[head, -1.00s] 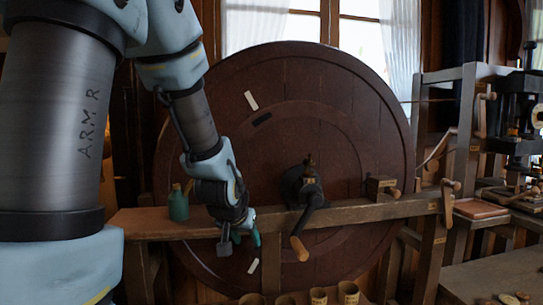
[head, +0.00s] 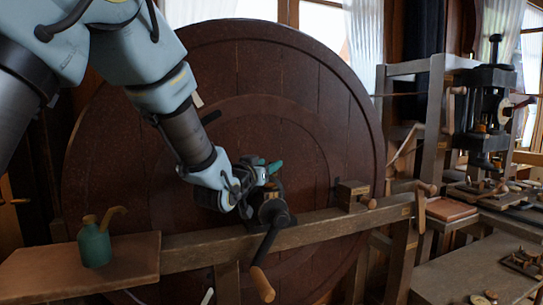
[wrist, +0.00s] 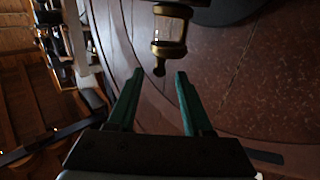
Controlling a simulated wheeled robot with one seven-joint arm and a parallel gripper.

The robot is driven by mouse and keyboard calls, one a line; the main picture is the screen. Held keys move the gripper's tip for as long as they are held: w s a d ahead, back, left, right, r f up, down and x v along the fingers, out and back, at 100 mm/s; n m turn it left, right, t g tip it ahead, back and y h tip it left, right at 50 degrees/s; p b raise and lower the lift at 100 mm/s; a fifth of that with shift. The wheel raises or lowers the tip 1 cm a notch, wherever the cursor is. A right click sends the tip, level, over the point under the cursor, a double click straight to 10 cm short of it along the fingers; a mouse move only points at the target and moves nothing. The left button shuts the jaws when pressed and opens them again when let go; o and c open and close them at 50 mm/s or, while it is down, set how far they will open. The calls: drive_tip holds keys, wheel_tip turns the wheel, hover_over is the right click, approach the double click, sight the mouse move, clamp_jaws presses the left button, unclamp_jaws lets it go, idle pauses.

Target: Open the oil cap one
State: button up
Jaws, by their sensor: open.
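A small brass oiler (wrist: 170,48) shows at the top of the wrist view, with a narrow brass tip (wrist: 160,69) pointing toward my fingers. My gripper (wrist: 159,75) is open, with its two green fingers on either side of that tip's line. The tip lies close to the level of the fingertips; I cannot tell if it is between them. Nothing is held.
The large dark wooden wheel (head: 325,120) stands close behind my gripper. A wooden beam (head: 320,224) crosses in front of it, with a crank handle (head: 262,284) hanging below. A green oil can (head: 95,245) stands on the left board. A black press (head: 485,110) stands at right.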

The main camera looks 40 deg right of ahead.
drive_tip(key=p+x, duration=0.2)
drive_tip(key=x, duration=0.3)
drive_tip(key=shift+d, duration=0.35)
drive_tip(key=shift+c, duration=0.3)
clamp_jaws()
